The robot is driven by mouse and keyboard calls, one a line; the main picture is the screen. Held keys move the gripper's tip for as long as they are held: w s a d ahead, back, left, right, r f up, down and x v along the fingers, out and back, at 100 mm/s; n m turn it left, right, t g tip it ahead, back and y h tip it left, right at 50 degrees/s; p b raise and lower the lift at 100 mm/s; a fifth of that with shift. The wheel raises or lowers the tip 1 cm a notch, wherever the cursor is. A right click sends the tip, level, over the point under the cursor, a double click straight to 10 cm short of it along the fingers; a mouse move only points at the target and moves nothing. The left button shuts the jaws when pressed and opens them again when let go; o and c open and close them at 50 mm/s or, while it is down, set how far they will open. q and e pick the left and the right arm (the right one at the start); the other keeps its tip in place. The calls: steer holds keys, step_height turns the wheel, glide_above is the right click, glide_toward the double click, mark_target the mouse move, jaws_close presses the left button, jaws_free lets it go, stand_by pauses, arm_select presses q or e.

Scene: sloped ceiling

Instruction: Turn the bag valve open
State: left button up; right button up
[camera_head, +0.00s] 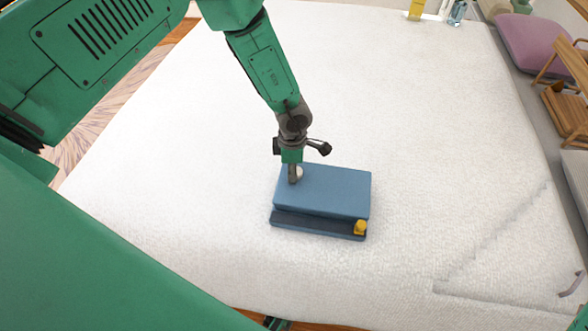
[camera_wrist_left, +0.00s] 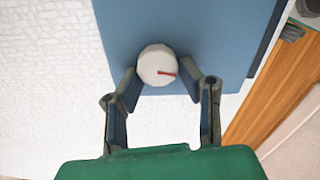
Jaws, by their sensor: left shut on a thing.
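A blue block (camera_head: 335,188) lies on the white quilted surface, with a round white valve knob (camera_wrist_left: 157,60) on top near its far left corner. The knob has a short red mark pointing right in the left wrist view. In the head view only a bit of the knob (camera_head: 299,173) shows beside the fingers. My left gripper (camera_head: 293,176) reaches down onto it from above. In the left wrist view its two fingers (camera_wrist_left: 162,85) are closed around the knob's near side, one on each side. My right gripper cannot be made out.
The block has a dark lower ledge (camera_head: 310,224) along its front with a small yellow piece (camera_head: 360,228) at the right end. The white surface (camera_head: 430,150) around the block is clear. A purple cushion (camera_head: 532,45) and wooden furniture (camera_head: 566,110) stand beyond its right edge.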

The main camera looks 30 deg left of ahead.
arm_select(q)
steer(key=shift+w+a+n, duration=0.1)
steer(key=shift+a+n, duration=0.5)
steer(key=shift+n, duration=0.7)
steer(key=shift+d, duration=0.2)
steer(key=o, duration=1.1)
step_height(320, 180, up, 12)
steer(key=shift+f, duration=0.1)
